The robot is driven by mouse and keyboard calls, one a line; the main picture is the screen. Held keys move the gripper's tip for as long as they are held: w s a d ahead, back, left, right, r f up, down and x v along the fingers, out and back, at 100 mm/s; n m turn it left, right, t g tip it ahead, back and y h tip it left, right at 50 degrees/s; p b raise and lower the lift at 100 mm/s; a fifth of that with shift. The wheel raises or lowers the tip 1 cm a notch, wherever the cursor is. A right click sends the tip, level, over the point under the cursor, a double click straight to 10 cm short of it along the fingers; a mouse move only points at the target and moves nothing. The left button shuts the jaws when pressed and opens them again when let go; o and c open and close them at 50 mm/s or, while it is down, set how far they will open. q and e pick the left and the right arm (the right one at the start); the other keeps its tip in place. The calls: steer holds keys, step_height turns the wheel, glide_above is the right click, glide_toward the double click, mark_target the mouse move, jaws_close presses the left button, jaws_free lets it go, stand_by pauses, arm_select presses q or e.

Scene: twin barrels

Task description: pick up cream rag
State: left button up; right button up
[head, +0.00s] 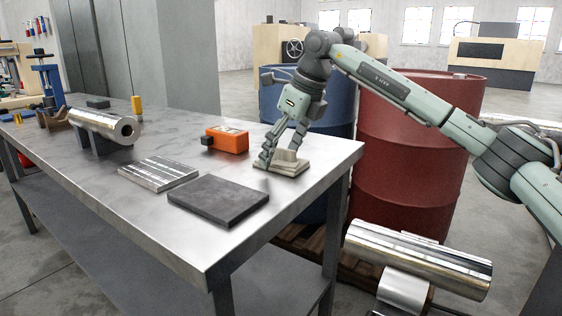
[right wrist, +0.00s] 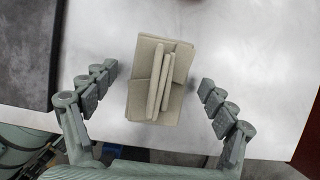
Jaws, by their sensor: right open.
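The cream rag (head: 284,162) lies folded on the metal table near its right end. In the right wrist view the cream rag (right wrist: 155,85) sits between the spread fingers, with raised folds running along its top. My right gripper (head: 283,143) comes down from above at the rag in the head view. In the right wrist view my right gripper (right wrist: 155,92) is open, with a finger on each side of the rag and a visible gap on both sides. Whether the fingertips reach table height is hard to tell. My left gripper is not in view.
An orange box-shaped device (head: 228,140) stands left of the rag. A dark plate (head: 218,200) and a grooved metal plate (head: 158,173) lie nearer the front. A metal cylinder (head: 98,126) is further left. Red (head: 408,150) and blue (head: 335,90) barrels stand behind the table.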

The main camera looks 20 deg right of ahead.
steer(key=shift+c, duration=0.4)
steer(key=c, duration=1.2)
steer(key=shift+o, duration=0.2)
steer(key=shift+r, duration=0.1)
steer(key=shift+r, duration=0.55)
steer(key=r, duration=0.3)
steer(key=shift+w+a+r+p, duration=0.3)
steer(key=shift+w+r+p, duration=0.05)
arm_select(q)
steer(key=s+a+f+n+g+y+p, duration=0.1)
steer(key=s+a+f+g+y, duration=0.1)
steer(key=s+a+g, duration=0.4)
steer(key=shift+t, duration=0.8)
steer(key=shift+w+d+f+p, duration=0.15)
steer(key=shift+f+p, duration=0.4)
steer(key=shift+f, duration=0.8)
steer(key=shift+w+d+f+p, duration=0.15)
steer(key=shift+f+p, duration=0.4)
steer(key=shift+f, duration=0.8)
arm_select(e)
steer(key=w+a+r, duration=0.6)
steer(key=w, duration=0.2)
steer(key=shift+w+a, duration=0.15)
steer(key=shift+w, duration=0.2)
